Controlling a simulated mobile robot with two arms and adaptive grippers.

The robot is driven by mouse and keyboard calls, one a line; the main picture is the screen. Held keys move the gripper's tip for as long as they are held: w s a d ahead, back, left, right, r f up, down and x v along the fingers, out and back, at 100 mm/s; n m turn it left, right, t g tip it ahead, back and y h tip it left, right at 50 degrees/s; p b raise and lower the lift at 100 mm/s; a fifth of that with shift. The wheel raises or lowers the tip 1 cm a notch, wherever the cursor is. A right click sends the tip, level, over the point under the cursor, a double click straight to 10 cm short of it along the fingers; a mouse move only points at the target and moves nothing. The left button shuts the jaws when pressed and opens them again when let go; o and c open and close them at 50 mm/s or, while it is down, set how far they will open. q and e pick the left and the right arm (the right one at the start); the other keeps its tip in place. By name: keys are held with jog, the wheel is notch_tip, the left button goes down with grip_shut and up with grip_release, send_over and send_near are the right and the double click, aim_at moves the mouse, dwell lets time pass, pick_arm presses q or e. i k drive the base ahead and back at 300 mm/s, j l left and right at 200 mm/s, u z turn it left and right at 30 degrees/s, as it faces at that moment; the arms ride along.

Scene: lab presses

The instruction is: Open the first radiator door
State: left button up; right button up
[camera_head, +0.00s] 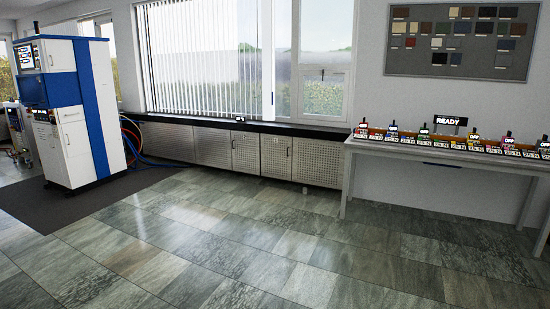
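A long low radiator cover (210,146) runs along the wall under the window in the head view. All these panels look shut and flush with the front. I cannot tell which one counts as the first radiator door. Neither of my grippers shows in this view.
A tall white and blue machine (75,110) stands on a dark mat (62,205) at the left, with red and blue hoses behind it. A grey table (400,150) with several small labelled devices stands at the right, overlapping the cover's right end. The tiled floor (240,240) is clear.

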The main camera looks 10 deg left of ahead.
aim_at(276, 150)
jog(key=i+j+u, duration=0.3)
jog(key=i, duration=0.3)
jog(key=i+u, duration=0.35)
jog(key=i, duration=5.45)
jog(key=j+u, duration=0.05)
jog(key=j, duration=0.05)
